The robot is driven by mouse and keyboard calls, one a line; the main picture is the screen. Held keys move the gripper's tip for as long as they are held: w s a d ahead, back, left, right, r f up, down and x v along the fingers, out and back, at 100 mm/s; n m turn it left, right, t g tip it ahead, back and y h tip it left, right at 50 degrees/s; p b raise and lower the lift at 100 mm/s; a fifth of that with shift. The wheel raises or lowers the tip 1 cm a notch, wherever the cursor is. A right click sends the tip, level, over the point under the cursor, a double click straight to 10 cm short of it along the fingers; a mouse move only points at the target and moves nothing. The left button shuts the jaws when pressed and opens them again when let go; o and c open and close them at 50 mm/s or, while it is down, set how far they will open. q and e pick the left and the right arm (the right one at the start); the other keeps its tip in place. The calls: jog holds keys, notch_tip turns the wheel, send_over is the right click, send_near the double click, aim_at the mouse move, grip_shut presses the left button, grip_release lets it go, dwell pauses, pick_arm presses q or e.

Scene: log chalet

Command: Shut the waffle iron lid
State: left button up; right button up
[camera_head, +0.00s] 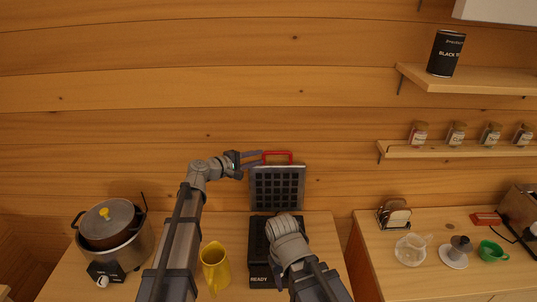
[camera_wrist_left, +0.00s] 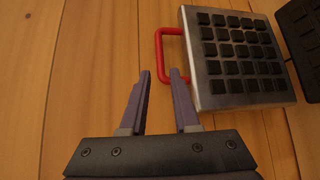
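The waffle iron's lid (camera_head: 277,190) stands raised, with its dark grid plate facing the room. Its red handle (camera_head: 279,153) is at the top edge; in the left wrist view the handle (camera_wrist_left: 160,48) juts from the silver lid (camera_wrist_left: 238,60). The black base (camera_head: 259,252) lies on the counter, partly hidden by my right arm. My left gripper (camera_head: 262,158) is at the left part of the handle. In the left wrist view its fingers (camera_wrist_left: 160,74) are apart, with the right fingertip overlapping the handle; contact is unclear.
A yellow jug (camera_head: 215,268) stands left of the base, near my left arm. A slow cooker with a pot (camera_head: 112,232) is farther left. A toaster (camera_head: 394,214) and cups are on the right counter, across a gap. The log wall is close behind the lid.

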aim_at(274, 153)
pick_arm(q)
jog(key=b+x, duration=0.1)
jog(key=x, duration=0.6)
jog(key=shift+w+d+f+b, duration=0.1)
jog(key=shift+d+f+b, duration=0.1)
jog(key=shift+b, duration=0.1)
jog(key=shift+c, duration=0.2)
grip_shut()
dwell(0.9)
